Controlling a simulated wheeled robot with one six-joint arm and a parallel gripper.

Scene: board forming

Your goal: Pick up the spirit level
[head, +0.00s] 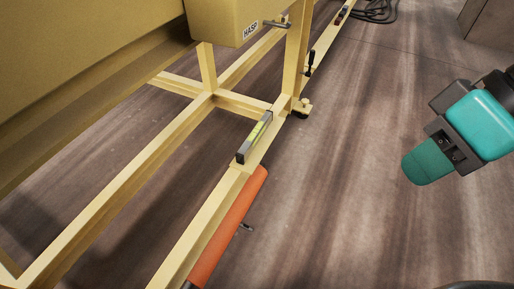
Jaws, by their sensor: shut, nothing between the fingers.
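The spirit level (255,138) is a short grey bar with a yellow-green strip along its top. It lies on the pale yellow lower rail of the frame (183,245), just left of the picture's middle. My gripper (427,163) is at the right of the head view, over the dark floor. It is teal and grey, shut and empty. It is well to the right of the spirit level and apart from it.
An orange-red cylinder (230,228) runs along the rail's right side, below the level. A yellow box labelled HASP (218,18) hangs above. A small black-handled clamp (310,63) stands on the rail farther back. Cables (376,10) lie at the top. Floor between rail and gripper is clear.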

